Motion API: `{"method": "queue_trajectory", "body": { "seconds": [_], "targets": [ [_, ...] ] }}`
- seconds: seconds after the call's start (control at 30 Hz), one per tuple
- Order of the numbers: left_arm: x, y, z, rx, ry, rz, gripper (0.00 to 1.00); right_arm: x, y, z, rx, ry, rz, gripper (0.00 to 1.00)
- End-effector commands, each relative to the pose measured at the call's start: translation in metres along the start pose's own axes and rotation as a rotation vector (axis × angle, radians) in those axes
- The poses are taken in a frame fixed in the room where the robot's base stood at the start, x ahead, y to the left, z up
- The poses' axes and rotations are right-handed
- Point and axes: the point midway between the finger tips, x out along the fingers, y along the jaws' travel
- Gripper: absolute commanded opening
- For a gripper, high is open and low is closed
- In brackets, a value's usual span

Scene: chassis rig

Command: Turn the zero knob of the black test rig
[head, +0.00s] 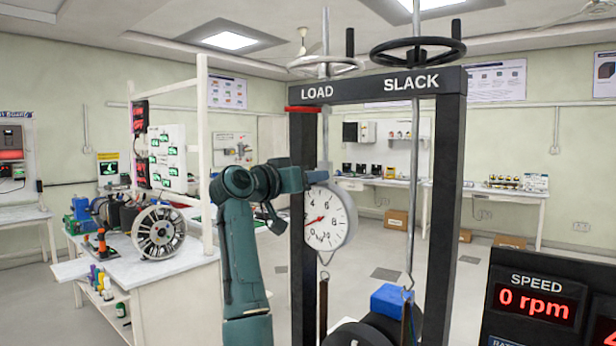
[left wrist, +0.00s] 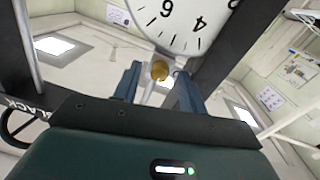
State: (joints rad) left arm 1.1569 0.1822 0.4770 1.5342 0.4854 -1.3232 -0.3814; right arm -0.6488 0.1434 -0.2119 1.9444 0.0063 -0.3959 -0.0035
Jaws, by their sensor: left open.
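The black test rig (head: 447,190) stands in front of me, with LOAD and SLACK on its top beam. A round white dial gauge (head: 332,215) with a red needle hangs inside the frame. It also shows at the top of the left wrist view (left wrist: 185,20). A small brass knob (left wrist: 160,70), which looks like the zero knob, sits at the dial's edge there; I cannot pick it out in the head view. My left gripper (head: 318,177) is at the dial's upper left. Its open fingers (left wrist: 159,78) stand either side of the knob; contact cannot be told.
The rig's left post (head: 303,260) stands close beside my left arm. Handwheels (head: 417,52) top the rig. A blue block (head: 391,300) hangs low inside it. A speed display (head: 535,303) is at lower right. A bench with a spoked wheel (head: 157,232) stands left.

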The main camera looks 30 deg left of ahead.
Motion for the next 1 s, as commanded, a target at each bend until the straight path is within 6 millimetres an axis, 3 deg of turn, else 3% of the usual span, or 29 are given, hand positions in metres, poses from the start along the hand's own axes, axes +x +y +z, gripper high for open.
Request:
{"method": "queue_trajectory", "body": {
  "seconds": [0.07, 0.57, 0.77, 1.0],
  "targets": [
    [-0.0002, 0.0000, -0.0001, 0.000, 0.000, 0.000, 0.40, 0.0000, 0.0000, -0.0003, -0.001, 0.001, -0.001, 0.36],
    [-0.0004, 0.0000, -0.0002, -0.001, 0.000, 0.000, 0.00, -0.0004, -0.0003, -0.0025, -0.002, 0.006, -0.002, 0.36],
    [-0.0006, -0.0005, 0.0003, -0.045, 0.003, 0.000, 0.00, 0.0001, -0.0003, -0.0021, -0.001, 0.006, -0.002, 0.36],
    [-0.0005, -0.0002, 0.0001, -0.296, 0.019, 0.003, 0.00, -0.0003, -0.0002, -0.0033, -0.001, 0.008, -0.001, 0.36]
  ]
}}
